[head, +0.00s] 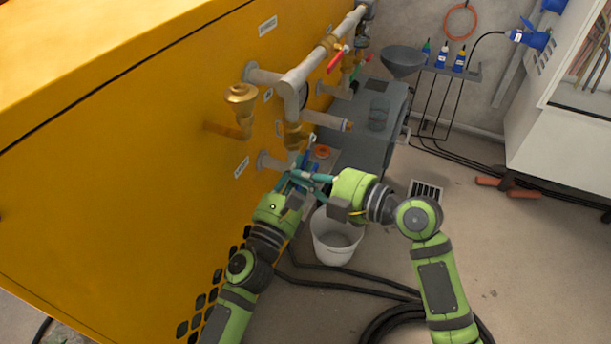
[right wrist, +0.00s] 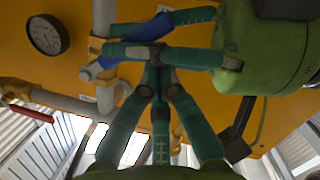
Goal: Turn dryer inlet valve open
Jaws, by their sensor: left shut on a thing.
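A blue lever handle (right wrist: 130,47), which I take for the dryer inlet valve's, slants across the right wrist view beside a pale vertical pipe with a brass fitting (right wrist: 98,48). My left gripper (head: 303,174) reaches in from the left in the head view, close to the yellow cabinet. Its teal fingers (right wrist: 135,48) are shut on the blue handle, crossing its middle. My right gripper (head: 319,178) comes from the right. Its fingers (right wrist: 157,78) converge, shut, just below the left fingers; no object shows between them. In the head view the arms and fingers hide most of the handle.
The yellow cabinet (head: 130,160) fills the left, with pipes (head: 298,82) and a red-handled valve (head: 338,60). A dark gauge (right wrist: 47,34) is at upper left in the wrist view. A white bucket (head: 335,238) and black hoses (head: 350,284) lie below my arms.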

